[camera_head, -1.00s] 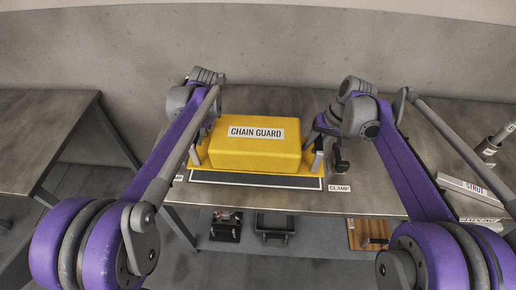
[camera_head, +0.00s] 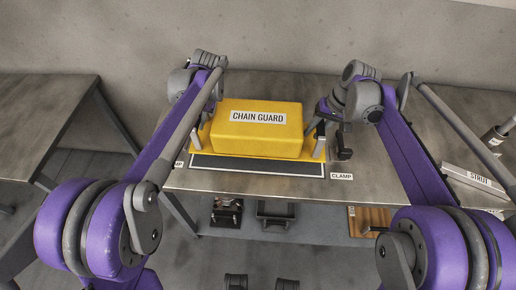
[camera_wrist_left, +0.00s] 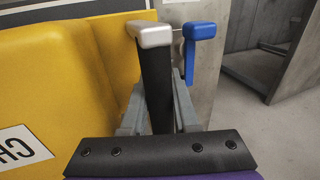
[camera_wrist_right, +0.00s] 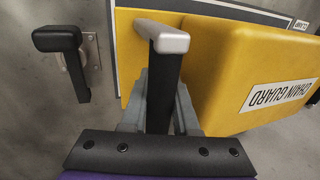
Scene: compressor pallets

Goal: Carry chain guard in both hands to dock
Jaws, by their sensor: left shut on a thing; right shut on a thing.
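The yellow chain guard (camera_head: 262,146), a box on a flat flange with a white label, is level at the table's dark, white-edged mat (camera_head: 257,166). I cannot tell whether it touches the mat. My left gripper (camera_head: 201,136) is shut on its left side and my right gripper (camera_head: 320,139) on its right side. The guard fills the left of the left wrist view (camera_wrist_left: 60,75) and the right of the right wrist view (camera_wrist_right: 225,70). No place marked as the dock shows.
A black clamp handle (camera_wrist_right: 60,42) stands right of the guard, by the CLAMP label (camera_head: 342,176). A blue-tipped handle (camera_wrist_left: 199,31) stands by my left fingers. A STRUT-labelled bar (camera_head: 476,178) lies at right. A second table (camera_head: 45,110) stands left, with a floor gap between.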

